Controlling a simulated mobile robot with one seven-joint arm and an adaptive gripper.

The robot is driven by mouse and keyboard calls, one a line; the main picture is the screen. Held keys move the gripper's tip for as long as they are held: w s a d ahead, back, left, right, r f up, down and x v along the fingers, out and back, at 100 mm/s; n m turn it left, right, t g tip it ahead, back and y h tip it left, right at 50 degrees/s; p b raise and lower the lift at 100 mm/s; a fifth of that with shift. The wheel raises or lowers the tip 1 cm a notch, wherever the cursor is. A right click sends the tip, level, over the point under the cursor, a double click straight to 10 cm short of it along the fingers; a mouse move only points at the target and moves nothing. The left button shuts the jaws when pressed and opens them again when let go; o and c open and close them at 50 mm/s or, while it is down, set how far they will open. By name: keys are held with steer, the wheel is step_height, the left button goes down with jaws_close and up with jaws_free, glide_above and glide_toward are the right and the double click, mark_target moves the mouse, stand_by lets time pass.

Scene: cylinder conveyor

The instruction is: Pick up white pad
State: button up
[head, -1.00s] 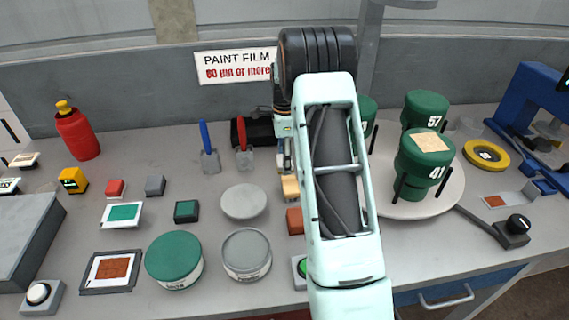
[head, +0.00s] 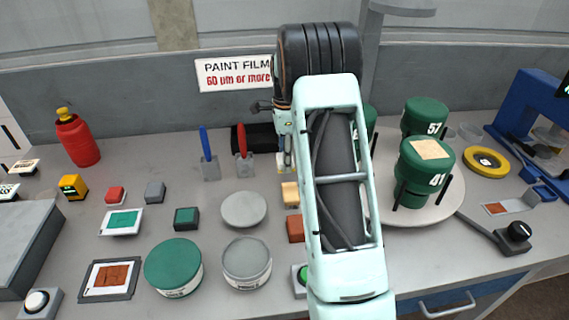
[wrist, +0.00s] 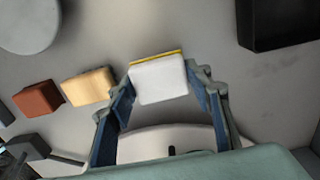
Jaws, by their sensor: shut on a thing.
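The white pad (wrist: 158,80), a small block with a yellow strip along its far edge, sits between the fingers of my gripper (wrist: 160,88) in the wrist view. My gripper is shut on it, one blue-lined finger on each side. In the head view, my gripper (head: 284,150) is at the left of my arm, behind the tan and red-brown blocks. There the pad is too small and covered to make out clearly. I cannot tell whether it is clear of the table.
A tan block (wrist: 88,86) and a red-brown block (wrist: 39,98) lie left of my gripper in the wrist view. A dark tray (wrist: 280,25) is at upper right. In the head view, the turntable (head: 425,212) with green cylinders stands to the right.

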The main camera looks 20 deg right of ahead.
steer(key=s+a+r+b, duration=0.1)
steer(key=s+a+r, duration=0.1)
steer(key=s+r, duration=0.7)
steer(key=shift+s, duration=2)
steer(key=o, duration=0.5)
steer(key=c, duration=0.5)
